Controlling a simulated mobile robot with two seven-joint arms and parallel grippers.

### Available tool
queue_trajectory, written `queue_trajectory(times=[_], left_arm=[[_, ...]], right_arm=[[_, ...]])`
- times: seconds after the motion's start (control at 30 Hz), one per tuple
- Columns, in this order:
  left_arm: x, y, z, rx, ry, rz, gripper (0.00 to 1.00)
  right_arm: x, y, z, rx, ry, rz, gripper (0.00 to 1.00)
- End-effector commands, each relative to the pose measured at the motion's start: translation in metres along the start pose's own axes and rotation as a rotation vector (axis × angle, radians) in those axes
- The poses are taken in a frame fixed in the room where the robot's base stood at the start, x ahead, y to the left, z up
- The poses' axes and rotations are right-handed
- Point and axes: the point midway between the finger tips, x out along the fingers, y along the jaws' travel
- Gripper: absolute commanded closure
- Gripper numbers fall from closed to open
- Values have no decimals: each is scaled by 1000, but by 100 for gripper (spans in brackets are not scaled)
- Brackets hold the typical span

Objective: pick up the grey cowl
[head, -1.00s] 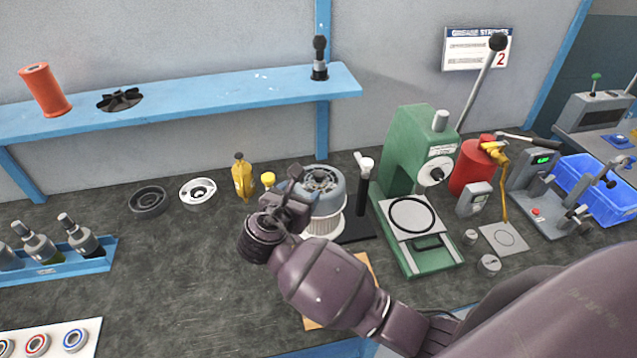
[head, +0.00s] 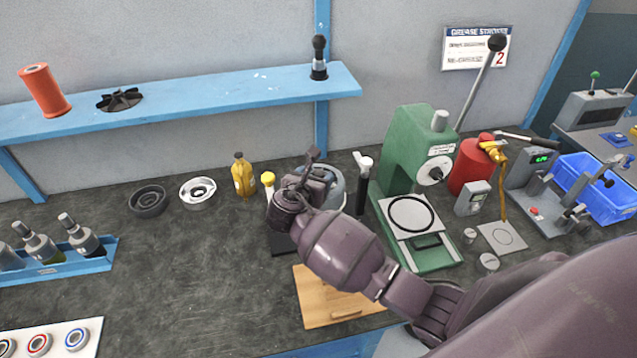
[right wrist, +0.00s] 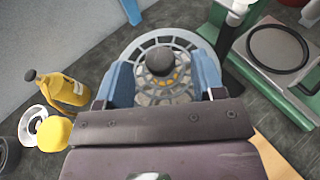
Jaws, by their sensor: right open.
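The grey cowl (head: 339,190) is a round, blue-grey cover on the dark bench, mostly hidden behind my right gripper in the head view. In the right wrist view the cowl (right wrist: 182,40) shows from above as a slotted, spoked ring with a dark round knob in the middle. My right gripper (head: 314,168) is over the cowl. In the right wrist view its two blue fingers (right wrist: 161,65) are open, one towards each side of the knob, with nothing held. The gap in height between fingers and cowl cannot be told. My left gripper is out of view.
A yellow bottle (head: 243,177) and yellow-capped item (head: 268,180) stand left of the cowl. A black post with a white top (head: 363,185) and green press (head: 405,150) are at right. A wooden board (head: 322,305) lies in front. The bench at left centre is clear.

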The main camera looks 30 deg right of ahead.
Motion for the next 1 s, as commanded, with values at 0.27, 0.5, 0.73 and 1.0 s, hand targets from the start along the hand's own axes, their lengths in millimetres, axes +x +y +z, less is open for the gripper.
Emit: queue_trajectory(times=[0.27, 0.5, 0.73, 1.0], left_arm=[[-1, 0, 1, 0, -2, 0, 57], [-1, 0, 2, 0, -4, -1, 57], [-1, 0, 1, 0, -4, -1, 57], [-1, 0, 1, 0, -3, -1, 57]], right_arm=[[14, 0, 0, 0, 0, 1, 38], [13, 0, 0, 0, 1, 0, 54], [13, 0, 0, 0, 1, 0, 90], [13, 0, 1, 1, 0, 1, 95]])
